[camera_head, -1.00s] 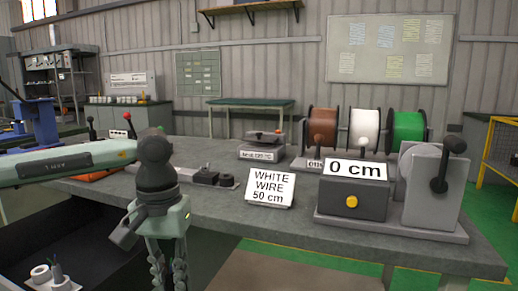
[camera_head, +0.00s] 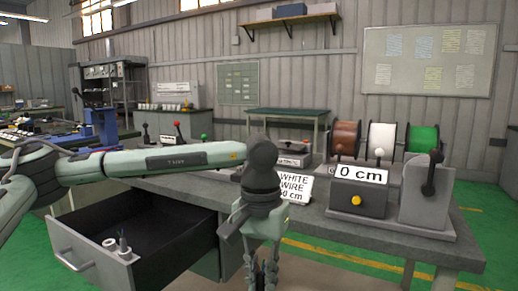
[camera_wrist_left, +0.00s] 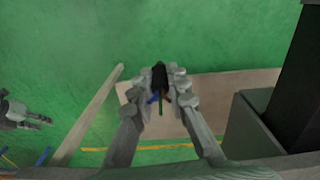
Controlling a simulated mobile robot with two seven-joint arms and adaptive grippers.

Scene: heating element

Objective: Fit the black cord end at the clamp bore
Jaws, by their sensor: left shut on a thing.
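My left gripper (camera_head: 262,278) hangs down in front of the workbench, its fingertips at the lower edge of the head view. In the left wrist view the gripper (camera_wrist_left: 159,92) is shut on the black cord end (camera_wrist_left: 159,76). Blue, brown and green wire ends stick out of the black sheath between the fingers. The cord end is held over open floor, apart from the bench. In the head view I cannot make out the cord. I cannot pick out the clamp bore in either view.
A white wire sign (camera_head: 294,187), a 0 cm counter (camera_head: 359,190) and wire spools (camera_head: 382,138) stand on the bench. Green floor is free at right.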

